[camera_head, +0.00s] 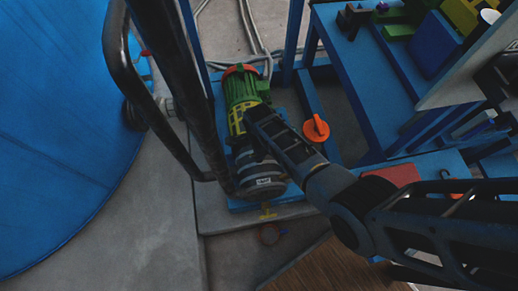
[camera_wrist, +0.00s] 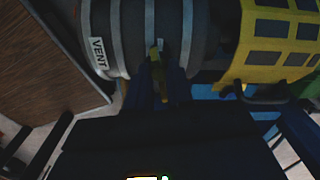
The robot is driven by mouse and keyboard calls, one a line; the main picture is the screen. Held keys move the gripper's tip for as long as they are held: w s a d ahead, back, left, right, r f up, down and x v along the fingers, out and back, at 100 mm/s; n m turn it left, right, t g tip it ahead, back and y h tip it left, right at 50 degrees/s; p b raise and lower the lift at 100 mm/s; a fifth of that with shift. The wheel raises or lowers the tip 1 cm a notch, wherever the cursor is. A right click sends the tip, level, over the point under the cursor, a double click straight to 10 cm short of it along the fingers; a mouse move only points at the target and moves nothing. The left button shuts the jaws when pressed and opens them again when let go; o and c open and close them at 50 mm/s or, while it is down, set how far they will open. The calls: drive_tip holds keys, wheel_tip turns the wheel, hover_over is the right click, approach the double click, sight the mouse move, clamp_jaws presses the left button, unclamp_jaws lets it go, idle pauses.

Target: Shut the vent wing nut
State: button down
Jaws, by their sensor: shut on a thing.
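The pump (camera_head: 241,92) has a green and yellow motor and a dark grey ribbed end. A white VENT label (camera_wrist: 98,54) is on the ribbed end; a small white label (camera_head: 265,181) also shows there in the head view. The yellow vent wing nut (camera_wrist: 155,54) stands out from the ribbed body near the label. My gripper (camera_wrist: 161,75) has its two dark fingers shut on the wing nut, one on each side. The fingers hide part of it. In the head view my arm reaches over the pump and the fingertips are hard to make out.
A large blue vessel (camera_head: 60,120) fills the left, with a thick dark pipe (camera_head: 125,75) beside the pump. An orange knob (camera_head: 316,128) and a blue bench (camera_head: 365,75) with coloured blocks are at the right.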

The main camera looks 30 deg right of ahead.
drive_tip(key=shift+m, duration=1.1)
drive_tip(key=c, duration=1)
unclamp_jaws()
drive_tip(key=shift+r+p, duration=1.2)
drive_tip(key=shift+r, duration=2.7)
